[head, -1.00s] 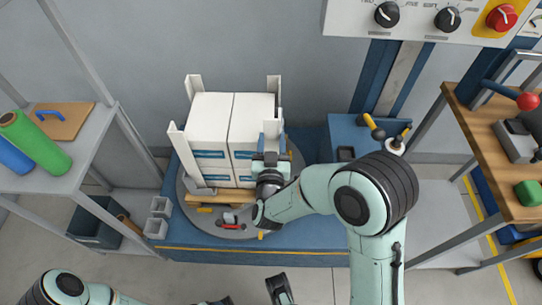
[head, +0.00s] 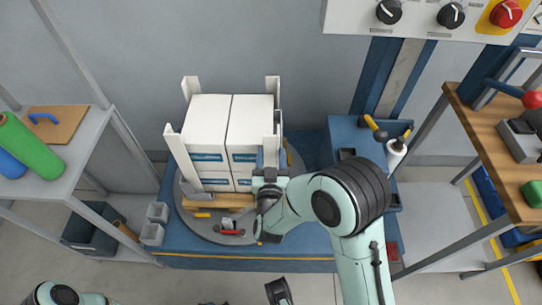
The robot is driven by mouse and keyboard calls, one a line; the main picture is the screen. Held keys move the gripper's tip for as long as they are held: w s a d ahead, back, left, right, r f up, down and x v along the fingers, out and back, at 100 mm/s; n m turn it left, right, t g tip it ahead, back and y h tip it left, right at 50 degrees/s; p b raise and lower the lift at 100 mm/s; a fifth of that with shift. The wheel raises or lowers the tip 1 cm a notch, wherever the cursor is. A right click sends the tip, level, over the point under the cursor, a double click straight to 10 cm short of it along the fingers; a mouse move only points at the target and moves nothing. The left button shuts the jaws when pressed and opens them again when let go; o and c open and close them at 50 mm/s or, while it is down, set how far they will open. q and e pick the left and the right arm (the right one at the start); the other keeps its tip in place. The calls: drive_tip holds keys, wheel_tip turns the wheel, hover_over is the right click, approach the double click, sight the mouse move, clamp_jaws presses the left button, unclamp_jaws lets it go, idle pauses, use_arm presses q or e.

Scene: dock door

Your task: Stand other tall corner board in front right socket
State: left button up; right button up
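A pale, tall corner board (head: 277,122) is at the front right corner of the white carton stack (head: 207,118). It looks close to upright; its foot and socket are hidden behind my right gripper. My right gripper (head: 268,160) is at the lower part of this board; its wrist hides whether the fingers grip it. Other corner boards stand at the front left (head: 176,148), back left (head: 190,88) and back right (head: 272,87). The front left one leans slightly outward. My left gripper (head: 248,296) is at the bottom edge, partly cut off, with its fingers apart and empty.
The cartons rest on a wooden pallet (head: 225,200) on a grey turntable (head: 192,217). A red-and-grey tool (head: 230,232) lies on its front. Shelving with a green roll (head: 35,145) stands left, a wooden bench (head: 500,150) right. A control panel (head: 425,18) hangs above.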

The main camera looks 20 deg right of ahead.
drive_tip(key=shift+o, duration=0.9)
drive_tip(key=shift+r, duration=0.1)
